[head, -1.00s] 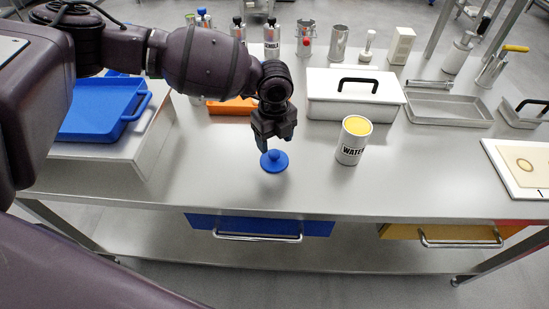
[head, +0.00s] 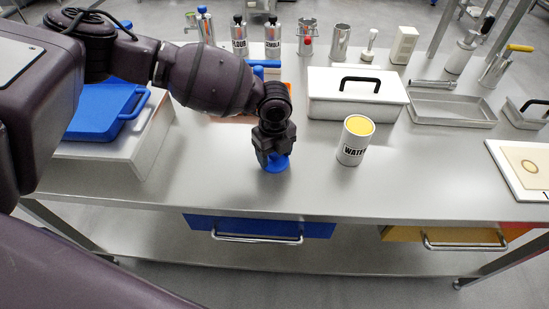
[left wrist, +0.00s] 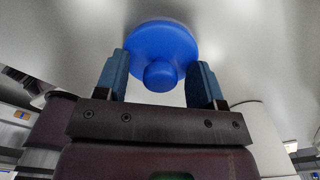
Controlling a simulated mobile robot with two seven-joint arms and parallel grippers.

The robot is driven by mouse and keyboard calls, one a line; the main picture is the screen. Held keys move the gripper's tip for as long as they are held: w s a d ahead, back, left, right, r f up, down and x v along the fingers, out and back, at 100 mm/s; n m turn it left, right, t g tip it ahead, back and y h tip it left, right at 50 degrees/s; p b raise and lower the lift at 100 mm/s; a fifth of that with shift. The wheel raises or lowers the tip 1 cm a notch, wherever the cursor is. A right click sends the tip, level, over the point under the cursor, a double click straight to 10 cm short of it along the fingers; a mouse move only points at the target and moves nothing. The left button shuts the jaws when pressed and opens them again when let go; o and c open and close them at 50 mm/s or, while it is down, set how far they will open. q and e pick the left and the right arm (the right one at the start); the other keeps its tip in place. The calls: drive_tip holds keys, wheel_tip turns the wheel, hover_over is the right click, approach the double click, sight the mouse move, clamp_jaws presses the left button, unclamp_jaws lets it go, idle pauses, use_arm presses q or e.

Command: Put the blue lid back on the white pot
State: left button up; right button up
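The blue lid (head: 276,167) lies on the steel table, partly hidden under my left gripper (head: 272,158). In the left wrist view the lid (left wrist: 160,40) shows as a round disc with a knob (left wrist: 160,75). My left gripper's fingers stand apart, one on each side of the knob, with a gap on both sides. The white pot (head: 352,146) stands upright and lidless to the right of the lid, with black lettering that reads "WATE" and yellow at its top. My right gripper is not in view.
A white box with a black handle (head: 358,108) stands behind the pot. A blue tray (head: 98,115) sits on a pale block at the left. Bottles and steel containers line the back. The front table strip is clear.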

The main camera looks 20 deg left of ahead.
use_arm(q)
drive_tip(key=c, duration=1)
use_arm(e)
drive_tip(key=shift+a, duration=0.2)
use_arm(q)
drive_tip(key=shift+r, duration=0.1)
wheel_tip(320, 180, up, 20)
drive_tip(key=p, duration=0.3)
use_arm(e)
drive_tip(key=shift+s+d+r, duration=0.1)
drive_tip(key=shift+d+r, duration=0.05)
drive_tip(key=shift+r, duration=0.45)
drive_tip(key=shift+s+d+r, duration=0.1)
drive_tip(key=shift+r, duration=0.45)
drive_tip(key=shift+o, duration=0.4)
